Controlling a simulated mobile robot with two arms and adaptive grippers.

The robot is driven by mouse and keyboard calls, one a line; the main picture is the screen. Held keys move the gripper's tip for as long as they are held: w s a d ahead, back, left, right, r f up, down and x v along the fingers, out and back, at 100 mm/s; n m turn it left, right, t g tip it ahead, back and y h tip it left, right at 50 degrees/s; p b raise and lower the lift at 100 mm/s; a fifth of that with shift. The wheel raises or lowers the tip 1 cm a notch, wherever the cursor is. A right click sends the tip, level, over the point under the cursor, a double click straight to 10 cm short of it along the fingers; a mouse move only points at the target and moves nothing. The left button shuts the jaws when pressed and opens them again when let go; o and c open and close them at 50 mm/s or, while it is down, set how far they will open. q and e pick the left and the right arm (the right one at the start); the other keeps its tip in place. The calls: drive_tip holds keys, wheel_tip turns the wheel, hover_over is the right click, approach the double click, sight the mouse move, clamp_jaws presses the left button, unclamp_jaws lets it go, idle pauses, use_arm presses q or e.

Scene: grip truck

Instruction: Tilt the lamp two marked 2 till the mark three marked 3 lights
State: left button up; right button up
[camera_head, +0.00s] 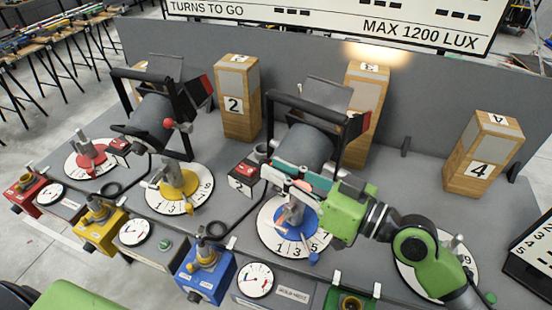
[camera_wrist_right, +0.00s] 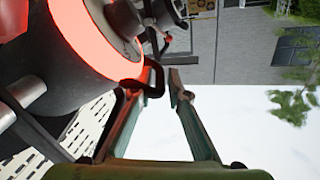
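Lamp two (camera_head: 308,147) is a dark cylinder in a black yoke, behind the label marked 2 (camera_head: 241,183) and the blue dial (camera_head: 288,228). A flap stands up at its far end. Mark three (camera_head: 364,105) is a wooden block behind it, partly hidden by the lamp; a warm glow lies on the wall top above it. Its front panel looks grey. My right gripper (camera_head: 290,177) is at the near side of lamp two, above the blue dial. In the wrist view its fingers (camera_wrist_right: 166,88) are apart, a black bar beside one tip. My left gripper is not in view.
Lamp one (camera_head: 152,120) stands left, with yellow (camera_head: 180,185) and red dials (camera_head: 90,158) nearby. Mark two (camera_head: 237,100) and mark four (camera_head: 482,155) stand along the back. Knob boxes and gauges line the front edge. Bare bench lies between lamp two and mark four.

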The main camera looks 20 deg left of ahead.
drive_tip(key=shift+w+a, duration=0.15)
drive_tip(key=shift+a, duration=0.35)
drive_tip(key=shift+c, duration=0.4)
